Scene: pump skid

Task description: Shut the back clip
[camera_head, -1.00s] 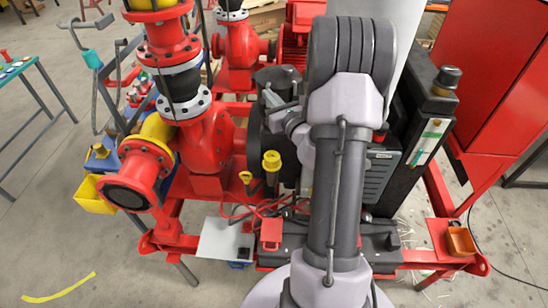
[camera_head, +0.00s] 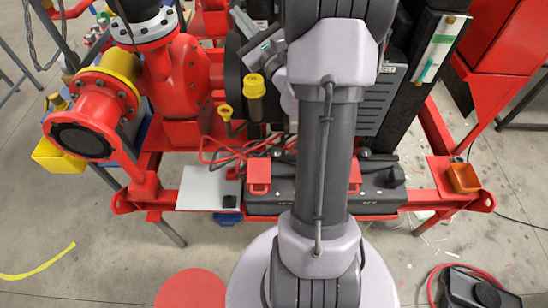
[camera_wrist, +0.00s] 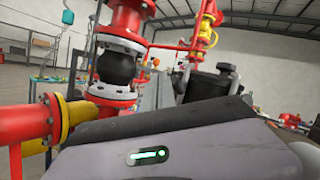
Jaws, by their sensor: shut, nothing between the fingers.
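A dark box (camera_head: 270,207) lies on the red skid frame in the head view, partly hidden by my arm. A red clip-like part (camera_head: 259,175) stands at its left, and another red part (camera_head: 355,178) shows just right of my arm. I cannot tell which is the back clip, or whether either is open or shut. My arm crosses the middle of the head view and hides what lies behind it. My gripper's fingers cannot be made out in either view. The wrist view shows mostly a grey housing of mine with a green light.
Red cables (camera_head: 225,150) and a yellow-capped fitting (camera_head: 254,86) lie behind the box. A red pipe flange (camera_head: 85,130) juts out at left. The floor in front is mostly open.

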